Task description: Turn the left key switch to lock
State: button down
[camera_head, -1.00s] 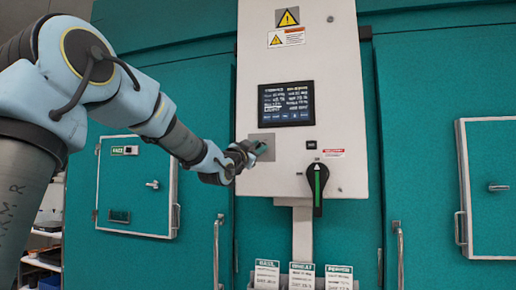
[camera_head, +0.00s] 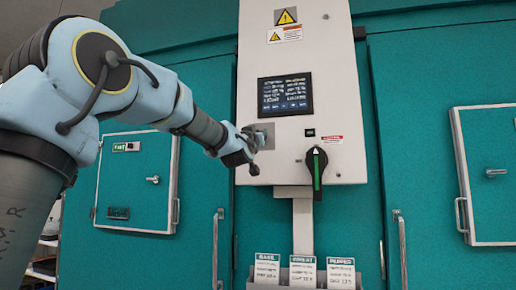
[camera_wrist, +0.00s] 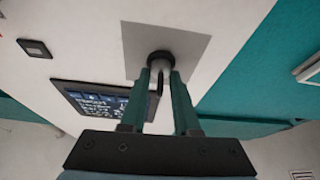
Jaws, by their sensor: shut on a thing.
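The key switch (camera_wrist: 160,60) shows in the wrist view as a dark round collar with a pale metal barrel, on a square grey plate (camera_wrist: 190,42). My gripper (camera_wrist: 160,82) has its two green fingers closed on either side of the key piece at the barrel. A thin dark part hangs between the fingers; its exact turn is hard to read. In the head view my gripper (camera_head: 256,141) is against the grey plate (camera_head: 267,128), low on the left of the white control box (camera_head: 340,75). The gripper covers the key there.
A lit screen (camera_head: 285,96) sits just above the plate. A black rotary handle with a green stripe (camera_head: 317,172) is to the lower right. Labelled cards (camera_head: 302,272) stand below the box. Teal chamber doors flank it.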

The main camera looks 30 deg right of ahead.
jog(key=n+t+y, duration=0.1)
jog(key=n+y, duration=0.1)
jog(key=n, duration=0.2)
jog(key=shift+d+n, duration=0.1)
jog(key=shift+n, duration=0.3)
jog(key=shift+n+t+y, duration=0.4)
jog(key=shift+n+y, duration=0.4)
jog(key=shift+n, duration=0.8)
jog(key=c, duration=1)
grip_release()
jog(key=b+v, duration=0.4)
jog(key=v, duration=0.7)
jog(key=shift+b, duration=0.3)
